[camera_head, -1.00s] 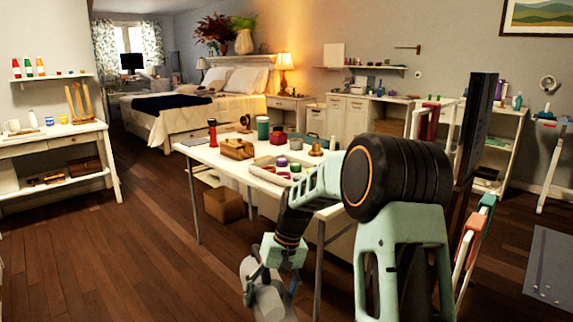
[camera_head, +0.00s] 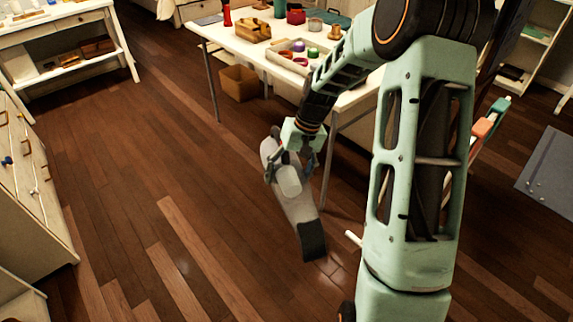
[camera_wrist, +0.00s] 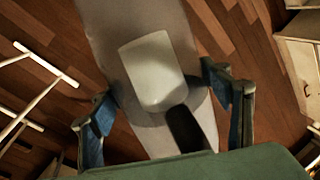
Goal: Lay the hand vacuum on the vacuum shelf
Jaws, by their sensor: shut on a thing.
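The hand vacuum (camera_head: 293,192) is a long grey-white body with a dark end, hanging tilted above the wooden floor in the head view. My gripper (camera_head: 287,160) is shut on its upper part. In the wrist view the vacuum (camera_wrist: 160,70) lies between the two blue-grey fingers of my gripper (camera_wrist: 165,105), with a pale raised panel and a dark strip showing. I cannot tell which surface is the vacuum shelf.
A white table (camera_head: 232,42) with a wooden caddy (camera_head: 252,30) and a tray of small items stands behind my gripper. A cardboard box (camera_head: 240,83) is under it. Drawers (camera_head: 32,180) stand at left, a white shelf unit (camera_head: 75,48) at upper left. Floor between is clear.

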